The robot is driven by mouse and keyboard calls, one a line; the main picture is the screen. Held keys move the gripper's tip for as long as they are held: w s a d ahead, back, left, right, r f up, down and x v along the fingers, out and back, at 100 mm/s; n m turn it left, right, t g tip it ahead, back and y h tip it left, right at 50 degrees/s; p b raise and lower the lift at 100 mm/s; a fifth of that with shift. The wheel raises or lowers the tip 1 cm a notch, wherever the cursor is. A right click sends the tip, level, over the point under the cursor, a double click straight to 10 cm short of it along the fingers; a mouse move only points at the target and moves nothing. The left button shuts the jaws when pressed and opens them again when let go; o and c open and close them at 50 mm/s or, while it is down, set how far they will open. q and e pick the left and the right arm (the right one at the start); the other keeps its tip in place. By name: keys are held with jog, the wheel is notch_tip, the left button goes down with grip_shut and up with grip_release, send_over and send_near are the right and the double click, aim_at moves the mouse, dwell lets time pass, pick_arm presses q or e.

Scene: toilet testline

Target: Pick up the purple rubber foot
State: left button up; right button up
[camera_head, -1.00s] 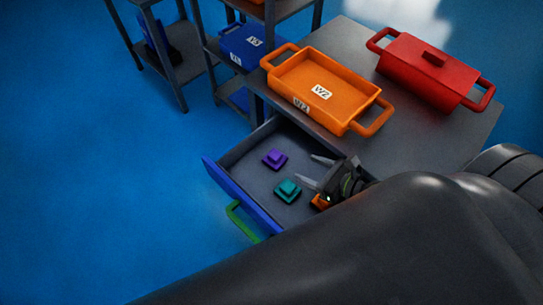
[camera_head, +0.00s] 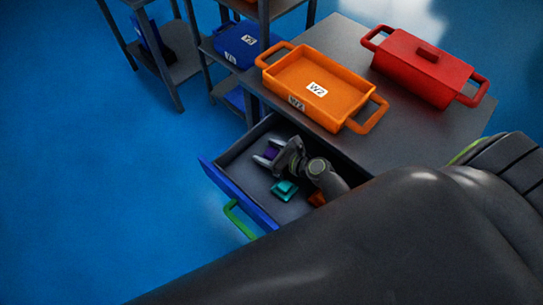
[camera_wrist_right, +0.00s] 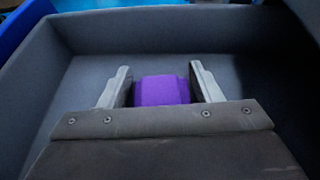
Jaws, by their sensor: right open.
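The purple rubber foot (camera_head: 271,153) lies in the open drawer (camera_head: 233,155), near its far left end. In the right wrist view the purple foot (camera_wrist_right: 160,90) sits between the two fingers of my right gripper (camera_wrist_right: 161,88). A narrow gap shows on each side of it. My right gripper (camera_head: 267,157) is down inside the drawer, open, with its fingers either side of the foot. Part of the foot is hidden by the gripper. My left gripper does not show.
A teal piece (camera_head: 285,190) and an orange piece (camera_head: 317,199) lie in the drawer beside my right arm. Above stands a table with an orange W2 tray (camera_head: 347,104) and a red lidded box (camera_head: 420,72). A shelf with a blue bin (camera_head: 236,46) stands behind.

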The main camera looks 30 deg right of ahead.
jog(key=shift+w+a+f, duration=0.25)
jog(key=shift+w, duration=0.3)
jog(key=c, duration=0.6)
